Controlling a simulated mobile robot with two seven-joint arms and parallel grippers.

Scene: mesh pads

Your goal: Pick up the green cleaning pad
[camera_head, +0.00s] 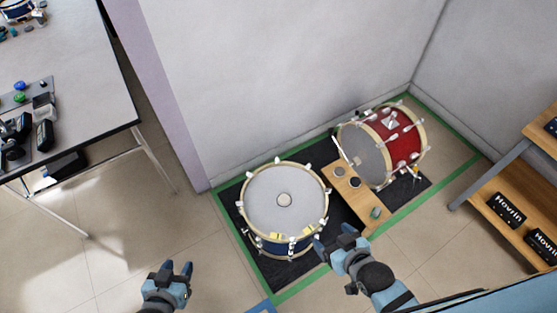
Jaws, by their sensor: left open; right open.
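A small green item (376,212) lies at the near end of a wooden board (372,202) on the floor, between two drums. It is the likeliest green cleaning pad, but it is too small to tell its make. My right gripper (333,237) is open and empty, to the left of the green item and a little nearer, beside the blue drum's right edge. My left gripper (177,269) is open and empty over bare floor at the lower left, far from the board.
A blue drum (284,205) and a red drum (402,138) stand on a dark mat (286,272) edged with green tape. Small round items sit on the board. A grey table (85,75) stands left, a wooden shelf (505,190) right. Floor at lower left is clear.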

